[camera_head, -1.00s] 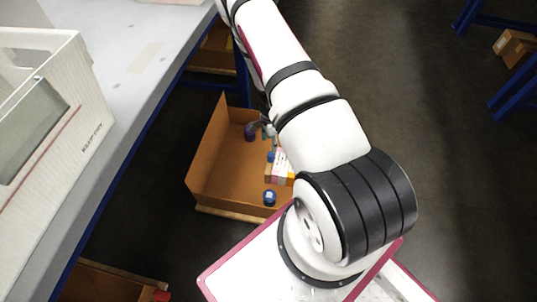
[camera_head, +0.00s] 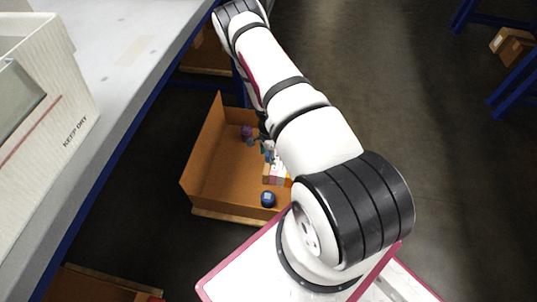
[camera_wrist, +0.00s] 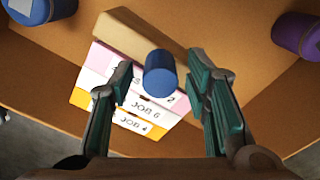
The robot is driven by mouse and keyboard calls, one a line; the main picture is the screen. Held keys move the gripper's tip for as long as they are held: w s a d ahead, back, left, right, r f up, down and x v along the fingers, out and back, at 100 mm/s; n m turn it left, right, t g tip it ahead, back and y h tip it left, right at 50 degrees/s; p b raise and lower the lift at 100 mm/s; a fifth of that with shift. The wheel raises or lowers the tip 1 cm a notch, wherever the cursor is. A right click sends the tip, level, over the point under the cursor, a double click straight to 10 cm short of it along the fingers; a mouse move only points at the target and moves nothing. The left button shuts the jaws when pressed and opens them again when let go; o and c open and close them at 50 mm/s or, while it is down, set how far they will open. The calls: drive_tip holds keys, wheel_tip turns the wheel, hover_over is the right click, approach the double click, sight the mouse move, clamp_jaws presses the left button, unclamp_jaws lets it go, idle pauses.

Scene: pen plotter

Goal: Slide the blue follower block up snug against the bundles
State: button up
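A blue cylindrical piece (camera_wrist: 160,74) stands up beside a tan bar (camera_wrist: 138,38) in the wrist view; I cannot tell whether it is joined to the bar. The bundles (camera_wrist: 125,100), a row of pink, white and orange packs with labels such as JOB 6, lie along the bar's near side. My gripper (camera_wrist: 160,72) is open, with one finger on each side of the blue piece. The right finger is closer to it, and contact is unclear. In the head view the bundles (camera_head: 275,173) show in the box, and my arm partly hides the gripper.
An open cardboard box (camera_head: 215,170) holds all this. A blue round container (camera_head: 268,200) stands near its front and a purple one (camera_head: 247,132) at the back; the purple one also shows in the wrist view (camera_wrist: 298,35). A grey table (camera_head: 135,60) is at left.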

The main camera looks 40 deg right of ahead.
clamp_jaws()
drive_tip(key=shift+s+d+b, duration=0.1)
drive_tip(key=shift+b, duration=0.25)
drive_tip(key=shift+o, duration=1.3)
unclamp_jaws()
drive_tip(key=shift+r, duration=0.1)
wheel_tip(320, 180, up, 12)
